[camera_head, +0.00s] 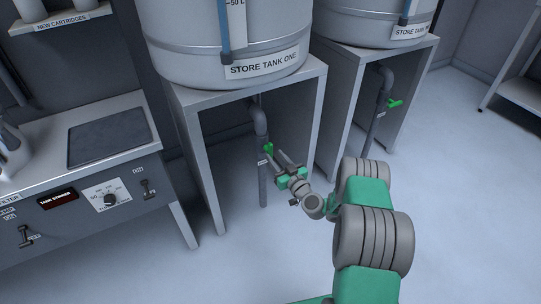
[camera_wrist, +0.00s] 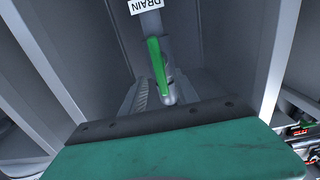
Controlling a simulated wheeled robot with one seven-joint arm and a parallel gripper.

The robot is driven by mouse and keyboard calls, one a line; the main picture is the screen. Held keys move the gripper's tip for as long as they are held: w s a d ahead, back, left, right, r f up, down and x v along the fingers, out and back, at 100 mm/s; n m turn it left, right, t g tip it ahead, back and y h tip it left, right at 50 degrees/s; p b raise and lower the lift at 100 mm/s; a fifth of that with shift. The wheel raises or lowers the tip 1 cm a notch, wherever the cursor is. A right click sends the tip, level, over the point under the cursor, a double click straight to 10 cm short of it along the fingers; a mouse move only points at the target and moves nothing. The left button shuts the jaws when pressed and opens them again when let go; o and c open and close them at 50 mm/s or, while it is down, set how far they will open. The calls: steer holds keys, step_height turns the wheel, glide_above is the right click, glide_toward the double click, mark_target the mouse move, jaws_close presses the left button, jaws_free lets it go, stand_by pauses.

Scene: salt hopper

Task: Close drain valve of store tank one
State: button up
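The tank labelled STORE TANK ONE (camera_head: 262,68) stands on a grey open stand. Its grey drain pipe (camera_head: 260,122) comes down inside the stand. The green drain valve handle (camera_head: 268,148) is on this pipe and looks roughly in line with it. In the wrist view the green handle (camera_wrist: 158,68) is just ahead, below a DRAIN label (camera_wrist: 145,5). My gripper (camera_head: 277,157) points up-left at the handle, with its two fingers apart and nothing held. Its fingers also show in the wrist view (camera_wrist: 165,88); whether they touch the handle I cannot tell.
The stand's legs (camera_head: 200,165) flank the pipe on both sides. A second tank's stand is at right, with a green valve handle (camera_head: 394,103) pointing sideways. A control counter (camera_head: 95,185) with a dial is at left. The floor in front is clear.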

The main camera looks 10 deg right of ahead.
mark_target(272, 153)
steer(key=x, duration=0.4)
steer(key=shift+w+a, duration=0.1)
steer(key=shift+w, duration=0.2)
steer(key=shift+c, duration=0.5)
jaws_close()
